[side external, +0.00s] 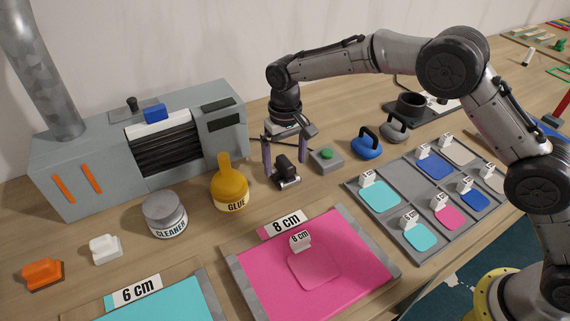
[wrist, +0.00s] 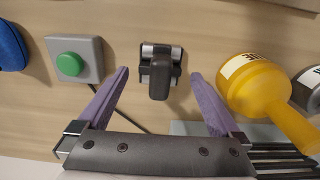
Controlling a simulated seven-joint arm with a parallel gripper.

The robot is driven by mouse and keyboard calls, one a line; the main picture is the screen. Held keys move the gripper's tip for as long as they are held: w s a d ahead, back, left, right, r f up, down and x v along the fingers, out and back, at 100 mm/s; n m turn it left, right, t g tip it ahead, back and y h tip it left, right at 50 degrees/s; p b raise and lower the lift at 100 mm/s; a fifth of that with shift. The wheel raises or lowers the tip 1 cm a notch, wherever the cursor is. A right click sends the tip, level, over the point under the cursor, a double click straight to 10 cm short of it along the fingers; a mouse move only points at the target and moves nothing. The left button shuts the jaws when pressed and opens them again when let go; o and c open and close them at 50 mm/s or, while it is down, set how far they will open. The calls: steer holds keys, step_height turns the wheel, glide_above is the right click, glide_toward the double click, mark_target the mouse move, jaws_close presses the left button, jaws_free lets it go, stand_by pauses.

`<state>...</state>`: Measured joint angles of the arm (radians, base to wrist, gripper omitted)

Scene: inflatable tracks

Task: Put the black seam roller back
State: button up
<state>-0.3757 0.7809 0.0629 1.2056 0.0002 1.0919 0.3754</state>
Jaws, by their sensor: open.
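The black seam roller (side external: 287,168), a black handle block over a silver roller, stands upright on the wooden table between the yellow glue bottle and the green-button box. In the wrist view the roller (wrist: 160,78) lies centred between the two purple fingers. My gripper (side external: 286,169) points down over it, one finger to each side. It is open and holds nothing. In the wrist view clear gaps show between the roller and both fingertips (wrist: 159,74). How far the tips are above the table is hard to tell.
The glue bottle (side external: 230,186) and green-button box (side external: 326,160) stand close on either side. The blue handled block (side external: 367,148) is farther right. A grey machine (side external: 80,155) stands behind left. A pink sheet (side external: 340,250) lies in front, beside a sample tray (side external: 405,180).

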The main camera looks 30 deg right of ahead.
mark_target(285, 160)
step_height(285, 160, up, 10)
steer(key=shift+r, duration=0.2)
steer(key=s+d+r+t, duration=0.3)
steer(key=s+d+r, duration=1.05)
steer(key=s, duration=0.25)
steer(key=s+d+f+t, duration=0.1)
steer(key=s+d+f, duration=0.2)
steer(key=s, duration=0.6)
steer(key=s+d+f+t, duration=0.1)
steer(key=s+d+f, duration=0.3)
steer(key=s, duration=0.6)
steer(key=shift+s+t, duration=0.25)
steer(key=shift+t, duration=0.05)
